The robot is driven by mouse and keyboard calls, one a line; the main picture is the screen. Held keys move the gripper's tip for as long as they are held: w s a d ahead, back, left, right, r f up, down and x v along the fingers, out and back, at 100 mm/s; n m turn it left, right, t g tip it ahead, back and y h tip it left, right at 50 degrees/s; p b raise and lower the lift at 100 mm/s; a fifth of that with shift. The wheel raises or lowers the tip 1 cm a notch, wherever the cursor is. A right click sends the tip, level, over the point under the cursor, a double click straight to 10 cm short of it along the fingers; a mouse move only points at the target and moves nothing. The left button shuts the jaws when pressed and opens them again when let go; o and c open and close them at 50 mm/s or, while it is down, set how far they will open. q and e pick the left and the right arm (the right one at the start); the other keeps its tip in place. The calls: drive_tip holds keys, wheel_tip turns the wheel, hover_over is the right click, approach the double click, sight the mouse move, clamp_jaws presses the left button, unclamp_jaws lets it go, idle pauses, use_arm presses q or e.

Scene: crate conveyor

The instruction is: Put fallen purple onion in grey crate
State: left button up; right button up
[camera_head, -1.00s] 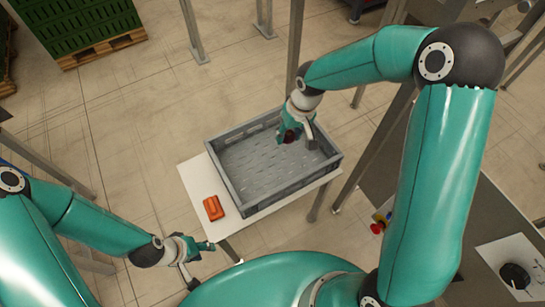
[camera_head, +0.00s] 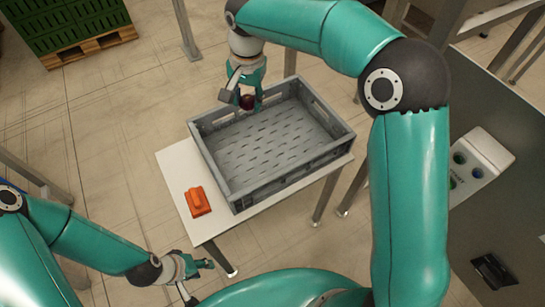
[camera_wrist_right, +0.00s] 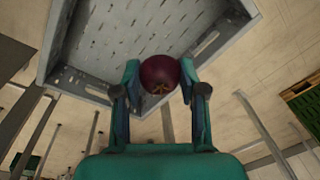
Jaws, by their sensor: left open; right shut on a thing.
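The purple onion (camera_wrist_right: 160,76) is dark and round, held between the fingertips of my right gripper (camera_head: 247,100). In the head view only a small dark part of the onion (camera_head: 248,102) shows, near the far wall of the crate. The grey crate (camera_head: 290,180) is empty and stands on a white table. In the right wrist view the crate (camera_wrist_right: 90,88) lies behind the onion, and the onion overlaps its edge. I cannot tell how high the onion is above the crate. My left gripper (camera_head: 198,266) is open and empty, low and left of the table.
An orange object (camera_head: 198,202) lies on the white table (camera_head: 175,172), left of the crate. Green crates (camera_head: 70,22) stand on a wooden pallet at the back left. A grey panel with buttons (camera_head: 478,165) is at the right. The floor left of the table is clear.

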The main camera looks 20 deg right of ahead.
drive_tip(key=shift+a+f+m+b, duration=0.3)
drive_tip(key=shift+a+m+b, duration=0.2)
drive_tip(key=shift+b, duration=0.2)
drive_tip(key=shift+a+f, duration=0.1)
drive_tip(key=shift+f, duration=0.05)
drive_tip(key=b, duration=0.2)
hover_over(249, 154)
drive_tip(key=f, duration=1.4)
drive_tip(key=shift+s+f, duration=0.1)
drive_tip(key=shift+s, duration=0.1)
use_arm(q)
drive_tip(key=shift+f, duration=2.65)
use_arm(e)
drive_tip(key=shift+f, duration=2.55)
use_arm(q)
drive_tip(key=shift+f+b, duration=0.1)
drive_tip(key=shift+b, duration=0.3)
use_arm(e)
drive_tip(key=shift+f, duration=0.1)
drive_tip(key=o, duration=1.2)
